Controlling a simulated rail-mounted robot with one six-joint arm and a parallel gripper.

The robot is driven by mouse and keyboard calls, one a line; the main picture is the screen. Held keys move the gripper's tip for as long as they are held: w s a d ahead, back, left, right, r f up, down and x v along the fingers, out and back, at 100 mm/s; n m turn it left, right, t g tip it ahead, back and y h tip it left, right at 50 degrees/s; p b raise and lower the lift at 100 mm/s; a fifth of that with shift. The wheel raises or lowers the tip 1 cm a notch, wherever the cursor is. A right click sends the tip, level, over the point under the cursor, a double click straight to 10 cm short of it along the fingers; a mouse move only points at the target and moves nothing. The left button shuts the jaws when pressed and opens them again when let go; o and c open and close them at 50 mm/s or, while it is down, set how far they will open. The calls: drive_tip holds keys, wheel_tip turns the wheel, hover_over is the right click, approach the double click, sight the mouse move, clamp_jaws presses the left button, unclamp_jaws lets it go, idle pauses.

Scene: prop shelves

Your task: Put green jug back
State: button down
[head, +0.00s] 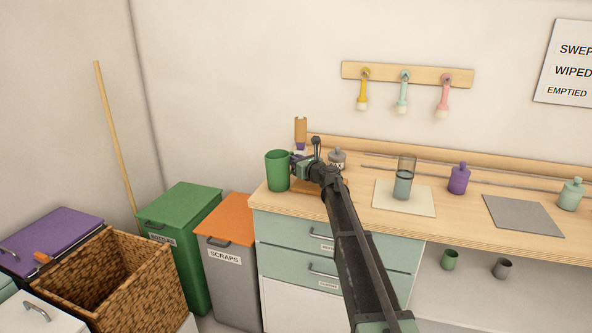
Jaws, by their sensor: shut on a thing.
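The green jug (276,172) is upright at the left end of the wooden counter (450,209). My gripper (294,167) reaches it from the right and is shut on its right side. The fingertips are small in the head view, and the contact is partly hidden. I cannot tell whether the jug's base touches the counter or is slightly above it.
Behind my gripper stand a brown-and-purple bottle (300,131) and a grey jar (337,159). A glass (404,178) stands on a pale mat (387,206). Further right are a purple bottle (458,179) and a bare grey mat (523,216). Bins (227,244) stand below left.

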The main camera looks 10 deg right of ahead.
drive_tip(key=shift+f, duration=0.1)
drive_tip(key=c, duration=1.2)
unclamp_jaws()
drive_tip(key=shift+o, duration=0.2)
drive_tip(key=shift+s+r, duration=0.1)
drive_tip(key=shift+r, duration=0.25)
drive_tip(key=v, duration=1.2)
drive_tip(key=shift+f, duration=0.1)
